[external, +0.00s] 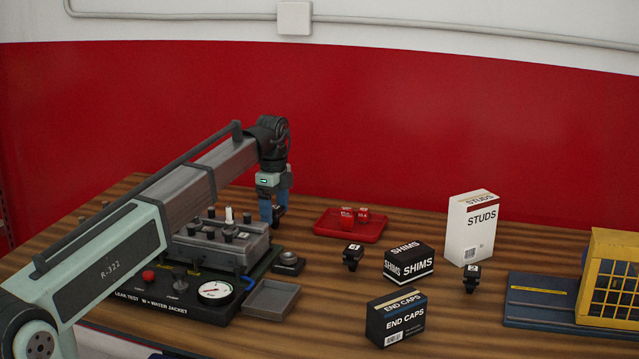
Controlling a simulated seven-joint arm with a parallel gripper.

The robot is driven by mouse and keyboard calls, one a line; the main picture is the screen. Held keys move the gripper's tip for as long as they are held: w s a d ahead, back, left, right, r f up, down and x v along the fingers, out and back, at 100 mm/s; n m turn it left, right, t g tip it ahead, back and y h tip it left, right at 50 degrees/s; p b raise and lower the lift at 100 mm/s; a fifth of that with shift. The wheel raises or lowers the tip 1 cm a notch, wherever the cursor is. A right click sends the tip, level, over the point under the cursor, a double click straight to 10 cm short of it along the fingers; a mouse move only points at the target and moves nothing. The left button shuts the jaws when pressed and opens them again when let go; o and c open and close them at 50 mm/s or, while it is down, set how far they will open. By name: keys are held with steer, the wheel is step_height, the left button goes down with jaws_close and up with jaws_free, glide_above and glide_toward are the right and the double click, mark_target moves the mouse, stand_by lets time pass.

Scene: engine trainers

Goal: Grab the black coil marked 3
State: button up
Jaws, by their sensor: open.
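Small black coils with white-marked tops stand on the wooden table. One coil (352,256) is left of the SHIMS box, and another coil (472,278) is in front of the STUDS box. A third small dark piece (279,213), which looks like a coil, shows at the fingertips of my gripper (272,213). The marks are too small to read, so I cannot tell which coil is 3. My gripper points down with blue fingers, open, behind the engine trainer (218,245). I cannot tell whether the dark piece is between the fingers or just beyond them.
A red tray (330,232) with red blocks lies right of my gripper. SHIMS (409,263), END CAPS (396,317) and STUDS (472,228) boxes stand on the right. A grey empty tray (271,300) is by the trainer. A yellow cage (608,278) is far right.

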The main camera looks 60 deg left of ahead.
steer(key=shift+c, duration=0.4)
steer(key=c, duration=0.9)
steer(key=shift+r, duration=0.15)
